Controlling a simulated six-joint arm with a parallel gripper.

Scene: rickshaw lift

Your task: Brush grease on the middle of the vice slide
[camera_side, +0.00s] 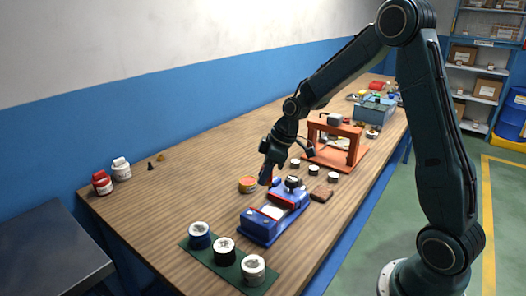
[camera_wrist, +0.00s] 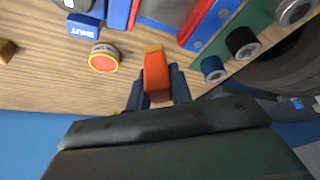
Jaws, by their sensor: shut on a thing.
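The blue vice (camera_side: 262,226) with red jaws stands on the bench, and a grey slide surface shows between its red parts in the wrist view (camera_wrist: 170,10). My gripper (camera_side: 267,178) is over the bench beside the vice. In the wrist view, my gripper (camera_wrist: 158,92) is shut on an orange-red piece with a yellowish end, seemingly the brush (camera_wrist: 156,72). Its bristles cannot be made out. A round tin with an orange-yellow top (camera_side: 248,184) stands beside the vice; it also shows in the wrist view (camera_wrist: 103,58), left of the held piece.
Several round pots stand on a green mat (camera_side: 222,268) at the near end. An orange frame (camera_side: 335,145) and small pots are behind the vice. A red bottle (camera_side: 102,182) and a white bottle (camera_side: 121,168) stand far left. The bench's left middle is mostly clear.

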